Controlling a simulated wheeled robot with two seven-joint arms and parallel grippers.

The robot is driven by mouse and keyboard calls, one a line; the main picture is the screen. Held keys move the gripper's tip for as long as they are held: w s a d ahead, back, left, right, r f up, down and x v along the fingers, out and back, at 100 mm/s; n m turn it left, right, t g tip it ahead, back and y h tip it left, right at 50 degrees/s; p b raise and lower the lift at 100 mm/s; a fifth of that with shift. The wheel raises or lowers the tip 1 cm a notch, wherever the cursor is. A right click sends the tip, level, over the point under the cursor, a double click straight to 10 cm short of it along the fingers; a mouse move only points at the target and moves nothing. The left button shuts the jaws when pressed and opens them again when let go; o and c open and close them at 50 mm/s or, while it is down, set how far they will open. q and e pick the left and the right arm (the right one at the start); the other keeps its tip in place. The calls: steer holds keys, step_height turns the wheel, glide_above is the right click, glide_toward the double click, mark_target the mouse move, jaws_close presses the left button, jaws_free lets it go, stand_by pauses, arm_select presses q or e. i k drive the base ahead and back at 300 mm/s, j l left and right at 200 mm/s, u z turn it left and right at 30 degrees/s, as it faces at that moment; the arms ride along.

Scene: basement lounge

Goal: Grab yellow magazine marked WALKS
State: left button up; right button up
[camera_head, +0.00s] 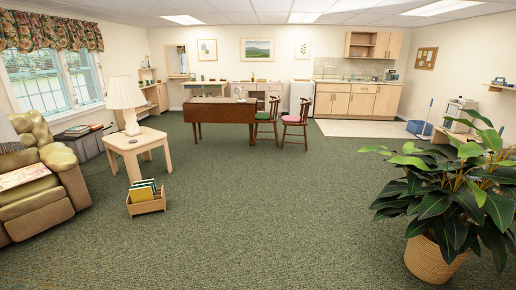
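A low wooden crate (147,208) stands on the carpet at the left, in front of a small side table. Several thin magazines or books stand upright in it. Yellow ones (142,195) show at the front, with darker green or teal ones behind them. No lettering is readable at this distance, so I cannot tell whether one is marked WALKS. Neither of my grippers is in view.
The side table (134,141) bears a white lamp (127,98). An olive armchair (38,208) stands left of the crate. A large potted plant (432,262) fills the lower right. A brown table (219,112) and chairs stand farther back. The middle green carpet (270,200) is clear.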

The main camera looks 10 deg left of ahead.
mark_target(144, 195)
steer(key=i, duration=0.75)
steer(key=i+l+u, duration=0.15)
steer(key=i, duration=0.55)
steer(key=i+l, duration=0.1)
steer(key=i, duration=0.65)
steer(key=j+u, duration=0.05)
